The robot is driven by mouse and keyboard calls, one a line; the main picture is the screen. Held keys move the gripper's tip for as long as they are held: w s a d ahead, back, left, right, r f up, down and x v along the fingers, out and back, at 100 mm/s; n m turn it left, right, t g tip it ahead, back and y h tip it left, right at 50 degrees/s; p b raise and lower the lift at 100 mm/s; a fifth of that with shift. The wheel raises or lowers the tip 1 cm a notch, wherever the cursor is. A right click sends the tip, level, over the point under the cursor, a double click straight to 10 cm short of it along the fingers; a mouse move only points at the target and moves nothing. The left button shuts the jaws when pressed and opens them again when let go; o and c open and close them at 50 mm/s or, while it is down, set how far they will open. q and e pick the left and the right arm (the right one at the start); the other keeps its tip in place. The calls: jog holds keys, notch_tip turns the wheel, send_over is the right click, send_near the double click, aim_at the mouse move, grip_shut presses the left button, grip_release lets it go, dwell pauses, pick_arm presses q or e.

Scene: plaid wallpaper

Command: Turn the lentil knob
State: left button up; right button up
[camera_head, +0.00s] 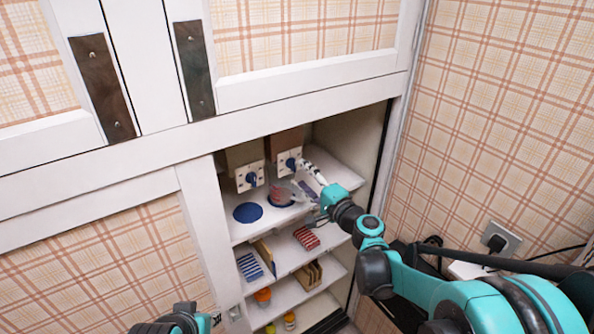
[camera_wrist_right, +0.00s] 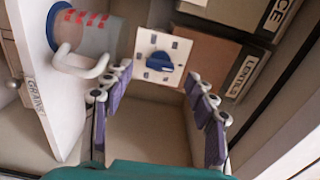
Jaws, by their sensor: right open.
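The lentil knob (camera_wrist_right: 158,62) is a blue dial on a square white plate, in front of a brown box labelled LENTILS (camera_wrist_right: 243,75). In the head view, the knob on the right-hand box (camera_head: 291,163) has my right gripper (camera_head: 308,190) close by. In the right wrist view my right gripper (camera_wrist_right: 156,80) is open, its fingers spread either side of the plate, with the knob ahead between them and no contact visible. My left gripper (camera_head: 180,322) shows only partly at the bottom edge of the head view; its fingers are unclear.
A mug with red marks (camera_wrist_right: 92,38) stands below the knob; it also shows in the head view (camera_head: 281,194). Left of it are a second knob (camera_head: 251,178) and a blue disc (camera_head: 248,212). Lower shelves hold boxes and jars. The cabinet walls are close around my right arm.

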jog(key=v, duration=0.7)
jog(key=shift+s, duration=0.1)
